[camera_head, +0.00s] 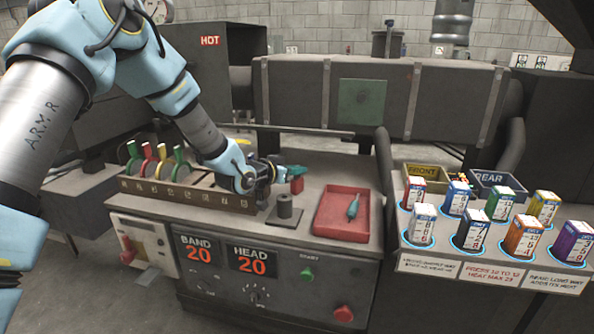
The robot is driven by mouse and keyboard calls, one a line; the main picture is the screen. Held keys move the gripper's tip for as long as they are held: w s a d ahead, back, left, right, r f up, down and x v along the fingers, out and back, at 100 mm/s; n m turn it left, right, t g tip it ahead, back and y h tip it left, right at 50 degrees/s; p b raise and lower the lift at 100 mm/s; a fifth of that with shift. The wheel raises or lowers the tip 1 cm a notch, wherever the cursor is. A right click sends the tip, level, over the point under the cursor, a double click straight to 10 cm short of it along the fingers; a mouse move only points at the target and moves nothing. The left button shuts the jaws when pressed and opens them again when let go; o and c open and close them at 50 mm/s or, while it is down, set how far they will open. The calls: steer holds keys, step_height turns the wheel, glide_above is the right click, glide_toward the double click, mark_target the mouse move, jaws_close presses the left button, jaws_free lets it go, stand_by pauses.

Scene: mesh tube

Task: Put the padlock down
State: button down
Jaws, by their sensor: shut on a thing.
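My gripper (280,174) reaches in from the upper left over the grey machine top. It is shut on a small red thing, which I take to be the padlock (297,185), at the right end of the gripper. The padlock's upper part is hidden by the gripper. A teal part shows just above the padlock; I cannot tell what it belongs to. I cannot tell whether the padlock touches the surface.
A dark cylinder on a plate (284,207) stands just below the gripper. A red tray (330,226) holding a teal tool (352,207) lies to the right. A rack (190,196) with several coloured levers is at the left. A holder of coloured boxes (415,262) is further right.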

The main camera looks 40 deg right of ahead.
steer(key=shift+f, duration=0.25)
steer(key=shift+f, duration=0.1)
steer(key=c, duration=1.4)
jaws_free()
steer(key=shift+f, duration=0.1)
steer(key=shift+c, duration=0.2)
steer(key=o, duration=0.5)
steer(key=shift+c, duration=0.2)
steer(key=shift+r, duration=0.3)
steer(key=b+v, duration=0.2)
steer(key=v, duration=1)
